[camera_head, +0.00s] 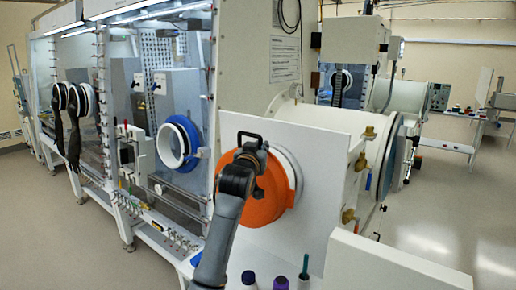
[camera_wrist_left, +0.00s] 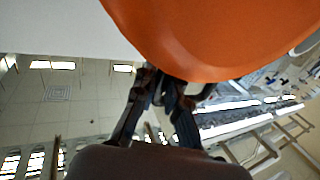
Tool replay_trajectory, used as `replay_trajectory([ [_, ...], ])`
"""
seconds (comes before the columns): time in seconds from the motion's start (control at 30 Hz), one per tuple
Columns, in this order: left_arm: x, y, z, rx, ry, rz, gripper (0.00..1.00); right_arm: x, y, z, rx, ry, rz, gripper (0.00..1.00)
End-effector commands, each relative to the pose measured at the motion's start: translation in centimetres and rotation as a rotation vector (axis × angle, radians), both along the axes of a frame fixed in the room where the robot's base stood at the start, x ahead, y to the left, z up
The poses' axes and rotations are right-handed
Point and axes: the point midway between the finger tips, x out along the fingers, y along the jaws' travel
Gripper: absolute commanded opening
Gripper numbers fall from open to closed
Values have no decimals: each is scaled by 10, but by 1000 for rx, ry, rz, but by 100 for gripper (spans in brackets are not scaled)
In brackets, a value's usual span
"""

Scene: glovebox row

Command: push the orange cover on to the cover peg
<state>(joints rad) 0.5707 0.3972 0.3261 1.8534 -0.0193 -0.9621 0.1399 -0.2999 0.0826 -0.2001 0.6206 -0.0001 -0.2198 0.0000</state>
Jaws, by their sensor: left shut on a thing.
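The round orange cover (camera_head: 272,200) is upright in front of a white panel (camera_head: 318,205), with a pale ring (camera_head: 291,165) showing behind its right edge. My left gripper (camera_head: 250,145) is at the upper part of the cover, shut on it. In the left wrist view the fingers (camera_wrist_left: 165,88) meet at the lower edge of the cover (camera_wrist_left: 215,35). I cannot make out the cover peg; it may be hidden behind the cover. I cannot tell whether the cover touches what is behind it. My right gripper is not in view.
A glovebox with a blue-ringed port (camera_head: 188,130) stands to the left. A large white cylinder (camera_head: 335,125) lies behind the panel. Bottles with coloured caps (camera_head: 280,283) and a white board (camera_head: 390,265) are at the bottom. The floor at right is open.

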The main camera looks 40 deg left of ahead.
Motion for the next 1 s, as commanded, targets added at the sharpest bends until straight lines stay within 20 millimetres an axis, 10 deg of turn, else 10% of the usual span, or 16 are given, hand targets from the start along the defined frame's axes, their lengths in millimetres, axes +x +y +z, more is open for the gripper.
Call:
replay_trajectory([
  [1.0,11,1,1,2,-4,1,0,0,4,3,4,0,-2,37],
])
